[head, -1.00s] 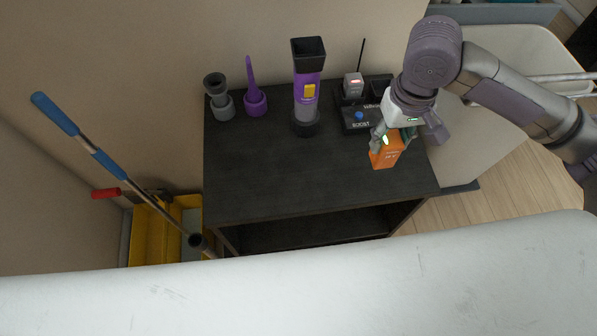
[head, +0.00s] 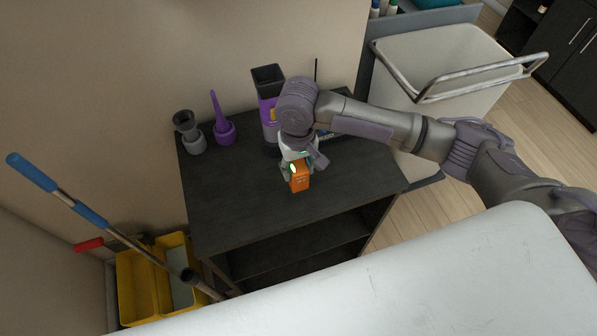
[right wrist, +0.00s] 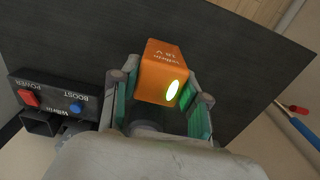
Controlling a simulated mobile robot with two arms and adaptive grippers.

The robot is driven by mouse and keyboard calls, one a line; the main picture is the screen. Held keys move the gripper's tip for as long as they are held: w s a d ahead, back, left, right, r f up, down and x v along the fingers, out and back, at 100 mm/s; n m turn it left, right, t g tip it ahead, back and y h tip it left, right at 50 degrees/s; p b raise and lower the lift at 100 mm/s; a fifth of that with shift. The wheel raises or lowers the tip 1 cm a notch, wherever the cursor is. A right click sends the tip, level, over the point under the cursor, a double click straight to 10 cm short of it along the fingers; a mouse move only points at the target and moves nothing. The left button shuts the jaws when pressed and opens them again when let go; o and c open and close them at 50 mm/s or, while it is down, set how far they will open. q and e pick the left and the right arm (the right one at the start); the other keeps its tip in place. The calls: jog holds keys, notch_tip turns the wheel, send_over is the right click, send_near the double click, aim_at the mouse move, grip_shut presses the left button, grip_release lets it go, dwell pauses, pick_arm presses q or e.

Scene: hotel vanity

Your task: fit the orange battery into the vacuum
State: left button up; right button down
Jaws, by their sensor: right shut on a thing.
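The orange battery (head: 300,176) is held by my right gripper (head: 292,168) above the dark tabletop in the head view. The purple and grey vacuum (head: 268,112) stands upright at the back of the table, black opening up. My right arm partly hides it, and the gripper is in front of it and to the right. My left gripper is not in view.
The black charger (right wrist: 60,103) with red and blue buttons is mostly hidden by my arm in the head view. A grey nozzle (head: 190,132) and a purple nozzle (head: 223,125) stand at the back left. The table's front (head: 240,215) is clear. A white bin (head: 440,65) stands right.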

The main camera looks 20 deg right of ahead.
notch_tip(320, 180, down, 2)
jog(key=shift+d+f+p, duration=0.1)
jog(key=shift+f+p, duration=0.15)
jog(key=shift+p, duration=0.05)
jog(key=shift+f, duration=0.4)
jog(key=c, duration=0.6)
grip_release()
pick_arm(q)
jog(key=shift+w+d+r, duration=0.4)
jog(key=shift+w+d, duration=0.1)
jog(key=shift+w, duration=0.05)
